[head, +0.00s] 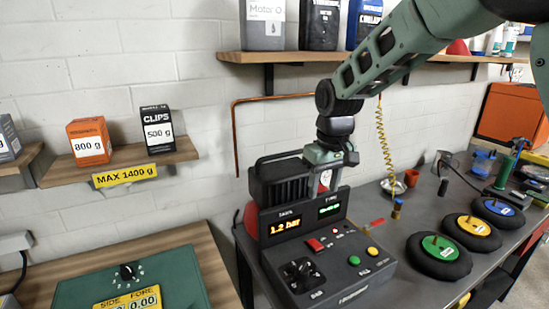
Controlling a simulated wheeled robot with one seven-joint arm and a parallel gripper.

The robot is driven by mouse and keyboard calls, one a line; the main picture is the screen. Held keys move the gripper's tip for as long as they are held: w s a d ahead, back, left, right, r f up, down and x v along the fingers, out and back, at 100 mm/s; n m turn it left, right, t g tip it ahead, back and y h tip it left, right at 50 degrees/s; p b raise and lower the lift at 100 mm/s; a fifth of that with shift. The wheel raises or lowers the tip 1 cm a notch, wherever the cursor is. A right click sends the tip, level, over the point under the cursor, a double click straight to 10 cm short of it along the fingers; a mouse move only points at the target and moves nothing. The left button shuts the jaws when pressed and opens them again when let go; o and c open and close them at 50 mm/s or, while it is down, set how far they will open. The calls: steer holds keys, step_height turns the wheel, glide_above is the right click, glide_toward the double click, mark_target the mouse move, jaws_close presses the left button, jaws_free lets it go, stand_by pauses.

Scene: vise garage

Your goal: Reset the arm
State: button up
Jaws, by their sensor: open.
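My green and black arm reaches in from the top right and bends down at a black wrist. My gripper (325,183) points down and is open, just over or in front of the upper part of the black control console (345,270). The console has displays, one reading 1.2 bar, a red switch, a yellow button and a green button. I see nothing held between the fingers, though they are small here. I cannot tell whether they touch the console.
A shelf (120,165) at left holds boxes, one an orange box (89,141). An upper shelf (300,57) holds containers behind my arm. Three wheels (440,257) lie on the grey bench at right. A yellow coiled hose (386,140) hangs near my wrist. A green scale (128,290) is at lower left.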

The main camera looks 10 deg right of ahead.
steer(key=s+a+n+g, duration=0.1)
steer(key=s+a, duration=0.3)
steer(key=s, duration=0.5)
steer(key=s+a+n, duration=0.1)
steer(key=s+a, duration=0.3)
steer(key=s, duration=0.4)
steer(key=s+d+f+n, duration=0.1)
steer(key=s+n, duration=0.1)
steer(key=s, duration=1.3)
steer(key=shift+s+d+f, duration=0.2)
steer(key=shift+d+f, duration=0.1)
steer(key=shift+f, duration=0.1)
